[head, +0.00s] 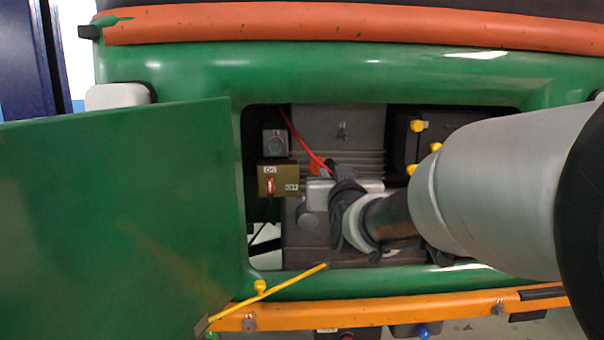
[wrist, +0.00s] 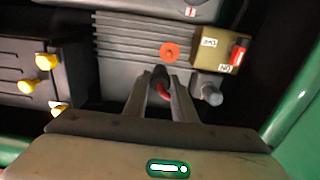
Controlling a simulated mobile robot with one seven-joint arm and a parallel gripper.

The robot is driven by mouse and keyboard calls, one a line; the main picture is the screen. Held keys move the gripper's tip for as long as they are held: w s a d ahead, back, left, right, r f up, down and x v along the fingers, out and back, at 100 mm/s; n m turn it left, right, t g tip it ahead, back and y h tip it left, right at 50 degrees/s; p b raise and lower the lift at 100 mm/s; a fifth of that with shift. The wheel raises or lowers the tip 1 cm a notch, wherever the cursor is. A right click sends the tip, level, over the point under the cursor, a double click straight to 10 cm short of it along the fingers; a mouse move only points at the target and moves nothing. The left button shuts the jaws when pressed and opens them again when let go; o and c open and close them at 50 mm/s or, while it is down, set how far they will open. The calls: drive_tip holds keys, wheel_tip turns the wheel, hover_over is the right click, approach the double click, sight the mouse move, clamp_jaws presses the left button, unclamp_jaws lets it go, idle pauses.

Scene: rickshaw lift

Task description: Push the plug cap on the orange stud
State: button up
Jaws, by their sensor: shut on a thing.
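The orange stud (wrist: 169,52) shows as a round orange disc with a dark centre on the grey finned engine block in the wrist view. In the head view the orange stud (head: 318,166) is partly covered by the red wire and dark cap. My gripper (wrist: 160,82) is shut on the dark plug cap (wrist: 160,74), with red wire showing between the fingers. The cap appears just below the stud in the wrist view, with a visible gap; the depth between them is hard to tell. In the head view my gripper (head: 342,183) is inside the hatch, its fingers mostly hidden by my wrist.
An olive switch box (head: 279,180) with a red switch sits left of the stud. A black box with yellow knobs (wrist: 40,75) is on the other side. The green hatch door (head: 115,210) stands open at left, and the opening's rim surrounds my arm. A yellow rod (head: 290,284) crosses the lower edge.

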drive_tip(key=shift+s+a+f+b, duration=0.25)
drive_tip(key=shift+a+f, duration=0.2)
drive_tip(key=shift+f, duration=0.2)
drive_tip(key=shift+s+a+f+b, duration=0.1)
drive_tip(key=shift+a+f+b, duration=0.15)
drive_tip(key=shift+a+f, duration=0.3)
drive_tip(key=w, duration=0.7)
idle(4.8)
drive_tip(key=shift+w+d, duration=0.1)
drive_tip(key=o, duration=1.1)
drive_tip(key=shift+c, duration=0.8)
